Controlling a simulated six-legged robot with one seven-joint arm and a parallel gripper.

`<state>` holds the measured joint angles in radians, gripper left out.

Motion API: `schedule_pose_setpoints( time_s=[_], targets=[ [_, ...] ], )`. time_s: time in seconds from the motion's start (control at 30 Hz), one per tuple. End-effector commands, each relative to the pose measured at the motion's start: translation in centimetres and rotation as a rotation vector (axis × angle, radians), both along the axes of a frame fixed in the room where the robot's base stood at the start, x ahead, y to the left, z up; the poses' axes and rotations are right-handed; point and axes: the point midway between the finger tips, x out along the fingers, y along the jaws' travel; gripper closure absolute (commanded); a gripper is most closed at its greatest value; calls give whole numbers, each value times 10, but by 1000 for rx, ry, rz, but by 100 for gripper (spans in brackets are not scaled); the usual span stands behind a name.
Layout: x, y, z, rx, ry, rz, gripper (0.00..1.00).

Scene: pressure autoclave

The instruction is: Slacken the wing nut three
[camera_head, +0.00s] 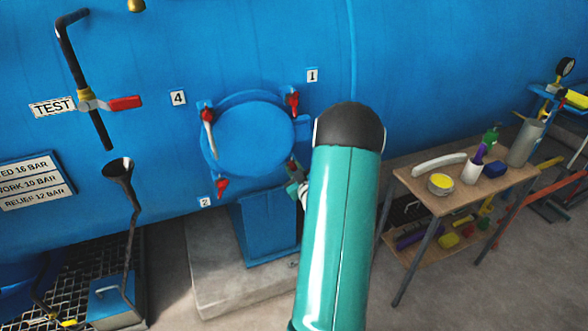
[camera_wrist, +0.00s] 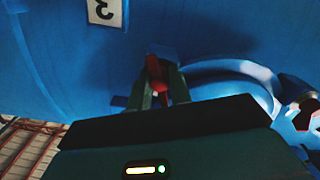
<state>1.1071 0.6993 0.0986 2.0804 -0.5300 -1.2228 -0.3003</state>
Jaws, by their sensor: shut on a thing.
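The round blue hatch (camera_head: 248,140) sits on the big blue vessel, with red wing nuts around its rim. Wing nut three is the red piece (camera_wrist: 154,68) between my jaws in the wrist view, below the upside-down label 3 (camera_wrist: 104,12). My gripper (camera_wrist: 160,95) is shut on it. In the head view my gripper (camera_head: 297,184) is at the hatch's lower right, mostly hidden behind my teal arm, which also covers the label 3. The other red wing nuts show at label 1 (camera_head: 292,103), label 4 (camera_head: 207,117) and label 2 (camera_head: 222,187).
A blue pedestal (camera_head: 265,230) stands under the hatch on a concrete block (camera_head: 225,285). A wooden table (camera_head: 405,178) with cans and bottles stands right of my arm. A TEST valve with a red handle (camera_head: 125,103) and a black funnel (camera_head: 118,170) are at left.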

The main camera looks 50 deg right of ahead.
Motion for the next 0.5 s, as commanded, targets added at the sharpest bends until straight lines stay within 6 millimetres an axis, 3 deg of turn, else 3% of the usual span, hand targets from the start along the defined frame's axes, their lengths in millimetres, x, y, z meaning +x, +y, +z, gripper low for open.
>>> schedule_pose_setpoints(
  time_s=[0.5],
  targets=[
    [1, 1, -1, -422, 252, 1, 100]
  ],
)
